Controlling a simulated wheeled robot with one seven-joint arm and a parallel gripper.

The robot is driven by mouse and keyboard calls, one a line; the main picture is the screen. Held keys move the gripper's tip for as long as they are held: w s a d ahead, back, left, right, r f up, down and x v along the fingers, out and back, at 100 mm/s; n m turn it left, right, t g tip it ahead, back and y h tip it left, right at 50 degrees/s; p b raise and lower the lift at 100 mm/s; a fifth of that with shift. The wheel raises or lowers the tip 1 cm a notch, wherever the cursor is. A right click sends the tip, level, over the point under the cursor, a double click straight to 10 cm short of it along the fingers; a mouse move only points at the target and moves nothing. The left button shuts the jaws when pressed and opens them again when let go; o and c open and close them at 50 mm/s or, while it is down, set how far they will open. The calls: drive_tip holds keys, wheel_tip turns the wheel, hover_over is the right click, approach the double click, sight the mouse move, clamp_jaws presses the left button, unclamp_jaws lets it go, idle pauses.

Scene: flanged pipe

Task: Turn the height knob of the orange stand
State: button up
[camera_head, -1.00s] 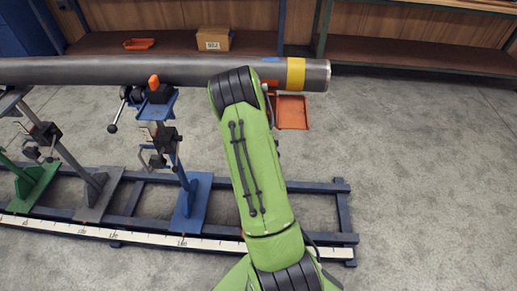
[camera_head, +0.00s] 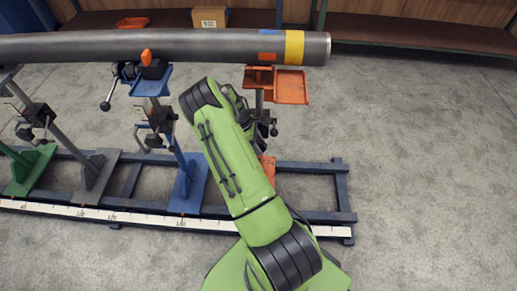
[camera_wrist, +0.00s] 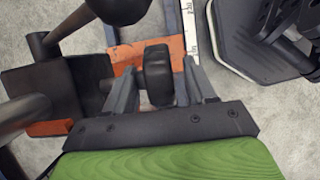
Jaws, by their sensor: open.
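The orange stand (camera_head: 291,87) is under the right end of the pipe in the head view; my arm covers part of its post. Its orange foot (camera_wrist: 129,56) shows in the wrist view. A black knob (camera_wrist: 157,72) stands between the two grey fingers of my gripper (camera_wrist: 160,78). The gripper is open, with the fingers on either side of the knob; I cannot tell whether they touch it. In the head view the gripper is mostly hidden behind my arm. Dark knobs (camera_head: 266,129) show at the stand's post.
The grey pipe (camera_head: 200,45) with orange and yellow bands lies across the stands. A blue stand (camera_head: 188,185) is to the left, with grey and green ones beyond. The blue rail frame (camera_head: 310,166) and a white scale run along the floor. The floor at right is clear.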

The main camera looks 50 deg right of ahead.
drive_tip(key=shift+x, duration=0.95)
drive_tip(key=shift+r, duration=0.1)
drive_tip(key=c, duration=1)
drive_tip(key=shift+o, duration=0.2)
drive_tip(key=shift+s+r+t+y, duration=0.1)
drive_tip(key=shift+t+y, duration=0.2)
drive_tip(key=shift+t, duration=0.1)
drive_tip(key=shift+f+t+y+p, duration=0.2)
drive_tip(key=shift+t+y+p, duration=0.1)
drive_tip(key=shift+t+y, duration=0.5)
